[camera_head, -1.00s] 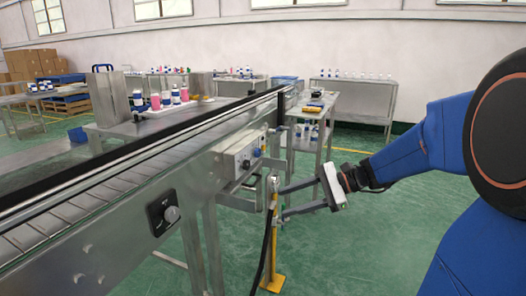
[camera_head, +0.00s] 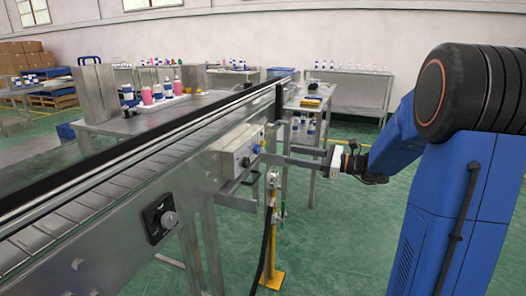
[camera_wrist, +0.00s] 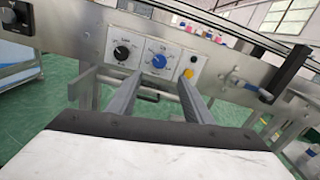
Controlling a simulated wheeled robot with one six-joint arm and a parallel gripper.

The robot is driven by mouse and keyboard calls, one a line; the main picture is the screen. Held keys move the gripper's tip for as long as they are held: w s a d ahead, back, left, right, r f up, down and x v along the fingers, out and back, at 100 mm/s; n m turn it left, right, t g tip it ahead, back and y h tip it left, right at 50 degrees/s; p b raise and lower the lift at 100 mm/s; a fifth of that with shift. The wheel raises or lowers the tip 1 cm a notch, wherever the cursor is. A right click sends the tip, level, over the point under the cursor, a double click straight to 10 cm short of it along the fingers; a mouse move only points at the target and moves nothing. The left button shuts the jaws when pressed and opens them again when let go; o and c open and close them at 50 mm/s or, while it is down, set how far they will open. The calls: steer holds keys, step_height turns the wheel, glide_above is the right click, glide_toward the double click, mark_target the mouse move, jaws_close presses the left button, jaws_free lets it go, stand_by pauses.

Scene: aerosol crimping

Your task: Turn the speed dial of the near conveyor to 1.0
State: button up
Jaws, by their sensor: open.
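The near conveyor (camera_head: 110,205) runs diagonally across the left of the head view. A light control box (camera_head: 232,155) is mounted on its side. In the wrist view the panel (camera_wrist: 139,36) carries a black dial (camera_wrist: 122,52) at left and a blue dial (camera_wrist: 157,60) in the middle, both with scales too small to read. My gripper (camera_head: 276,154) is open and empty in front of the box. In the wrist view its fingers (camera_wrist: 158,88) point at the panel, with the blue dial between and just beyond their tips. Contact cannot be told.
A grey knob on a black plate (camera_head: 160,218) sits on the conveyor side nearer the camera. A yellow post (camera_head: 269,240) with a black hose stands below my gripper. A dark upright bracket (camera_wrist: 282,72) stands right of the panel. Green floor at right is clear.

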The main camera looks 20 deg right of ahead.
mark_target(259, 149)
steer(key=x, duration=1.2)
steer(key=shift+w+a, duration=0.1)
steer(key=shift+a, duration=0.15)
steer(key=shift+c, duration=0.3)
steer(key=c, duration=1)
